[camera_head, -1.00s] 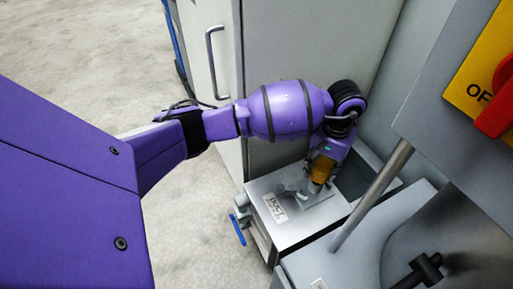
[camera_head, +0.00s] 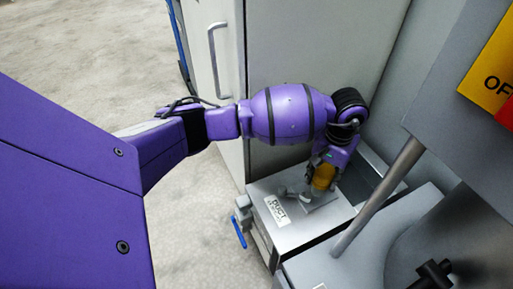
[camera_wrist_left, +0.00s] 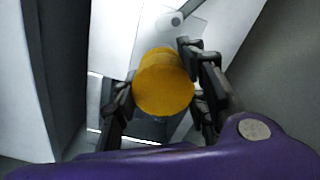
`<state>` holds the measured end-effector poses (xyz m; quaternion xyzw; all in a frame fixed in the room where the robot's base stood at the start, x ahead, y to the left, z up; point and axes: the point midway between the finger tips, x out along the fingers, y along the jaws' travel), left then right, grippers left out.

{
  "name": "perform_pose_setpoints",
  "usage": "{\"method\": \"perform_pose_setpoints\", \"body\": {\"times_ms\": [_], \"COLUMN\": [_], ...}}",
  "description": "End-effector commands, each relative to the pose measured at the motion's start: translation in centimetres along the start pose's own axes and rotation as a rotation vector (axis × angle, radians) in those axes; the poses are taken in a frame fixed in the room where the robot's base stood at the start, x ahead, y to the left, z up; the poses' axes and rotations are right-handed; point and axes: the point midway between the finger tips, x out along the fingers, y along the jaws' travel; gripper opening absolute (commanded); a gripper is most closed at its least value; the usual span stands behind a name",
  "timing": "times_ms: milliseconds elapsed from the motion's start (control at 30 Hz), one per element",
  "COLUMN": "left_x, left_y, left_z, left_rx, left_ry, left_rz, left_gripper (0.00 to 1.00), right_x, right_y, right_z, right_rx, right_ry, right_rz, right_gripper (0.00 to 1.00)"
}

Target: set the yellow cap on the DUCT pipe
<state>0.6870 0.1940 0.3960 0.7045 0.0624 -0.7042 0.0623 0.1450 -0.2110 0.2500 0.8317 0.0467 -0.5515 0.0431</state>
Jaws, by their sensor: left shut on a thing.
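My left gripper (camera_head: 318,190) is shut on the yellow cap (camera_head: 324,177), just above the grey box top with the DUCT label (camera_head: 277,210). In the left wrist view the cap (camera_wrist_left: 164,84) sits between the dark fingers (camera_wrist_left: 160,92), its round face toward the camera. A small grey round fitting (camera_wrist_left: 177,19) shows on the pale plate beyond it, apart from the cap in the picture. I cannot tell whether this is the DUCT pipe. The gripper and cap hide part of the box top. My right gripper is not in view.
A grey cabinet with a handle (camera_head: 217,62) stands behind my left arm. A slanted grey post (camera_head: 378,198) rises just right of the box. A blue-handled valve (camera_head: 239,229) is at the box's left side. A yellow OFF panel (camera_head: 487,75) is upper right.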

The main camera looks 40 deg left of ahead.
Motion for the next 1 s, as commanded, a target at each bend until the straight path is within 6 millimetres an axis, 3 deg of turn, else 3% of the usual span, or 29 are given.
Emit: {"method": "perform_pose_setpoints", "body": {"times_ms": [567, 1000], "left_x": [0.0, 1.2], "left_y": [0.1, 0.1], "left_z": [-0.1, -0.1], "left_rx": [0.001, 0.001], "left_ry": [0.004, 0.003], "left_rz": [0.003, 0.001], "left_gripper": [0.13, 0.13], "right_x": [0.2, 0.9], "right_y": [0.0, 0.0], "right_z": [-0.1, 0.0], "right_rx": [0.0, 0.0], "right_ry": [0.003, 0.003], "right_rz": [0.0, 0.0], "right_gripper": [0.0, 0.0]}}
